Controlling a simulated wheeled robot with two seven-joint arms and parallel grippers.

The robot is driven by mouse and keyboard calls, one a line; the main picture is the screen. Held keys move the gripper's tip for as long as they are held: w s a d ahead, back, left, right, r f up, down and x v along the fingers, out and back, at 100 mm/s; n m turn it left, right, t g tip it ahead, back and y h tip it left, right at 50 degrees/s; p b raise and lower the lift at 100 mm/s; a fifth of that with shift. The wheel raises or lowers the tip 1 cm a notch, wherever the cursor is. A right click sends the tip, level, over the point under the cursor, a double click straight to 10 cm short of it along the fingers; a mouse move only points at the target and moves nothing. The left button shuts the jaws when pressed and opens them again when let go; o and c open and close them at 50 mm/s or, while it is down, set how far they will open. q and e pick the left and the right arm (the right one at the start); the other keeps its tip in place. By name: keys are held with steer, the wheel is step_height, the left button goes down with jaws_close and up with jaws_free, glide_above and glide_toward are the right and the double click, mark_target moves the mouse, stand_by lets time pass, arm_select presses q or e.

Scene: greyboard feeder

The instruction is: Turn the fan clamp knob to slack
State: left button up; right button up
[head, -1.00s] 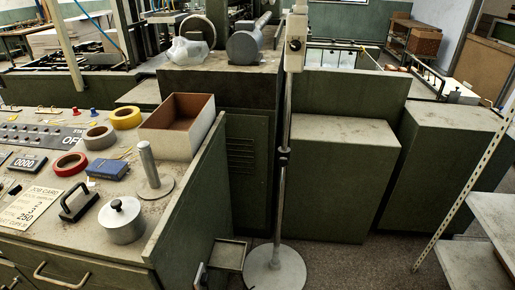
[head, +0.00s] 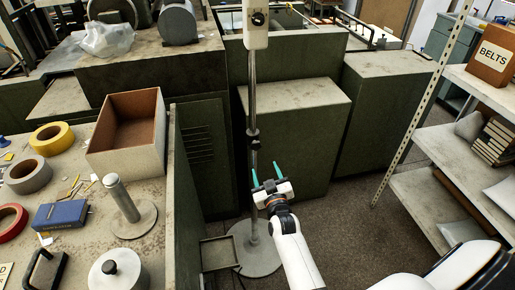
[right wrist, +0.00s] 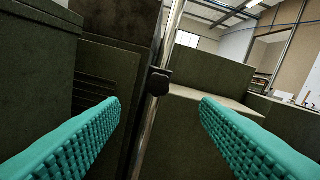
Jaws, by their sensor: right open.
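A metal pole (head: 252,95) stands upright on a round grey base (head: 268,257). A dark clamp with a knob (head: 253,135) sits partway up the pole; in the right wrist view the dark knob (right wrist: 158,80) shows between the fingers, farther ahead. A pale housing with a black round part (head: 257,22) tops the pole; its upper end is cut off. My right gripper (head: 267,174) has teal fingers spread apart with nothing between them. In the head view it appears below the clamp, apart from the knob. My left gripper is not in view.
A bench at left holds an open box (head: 158,152), tape rolls (head: 52,138), a blue pack (head: 60,214) and a spindle on a disc (head: 135,221). Green cabinets (head: 290,150) stand behind the pole. Shelves with a BELTS box (head: 493,56) are at right. Floor between is open.

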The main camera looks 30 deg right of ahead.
mark_target(256, 147)
steer(key=x, duration=1.1)
steer(key=shift+w+f, duration=0.1)
steer(key=shift+w, duration=0.25)
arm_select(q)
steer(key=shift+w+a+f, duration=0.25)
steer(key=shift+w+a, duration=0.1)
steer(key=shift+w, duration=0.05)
arm_select(e)
steer(key=shift+a, duration=0.1)
steer(key=c, duration=1)
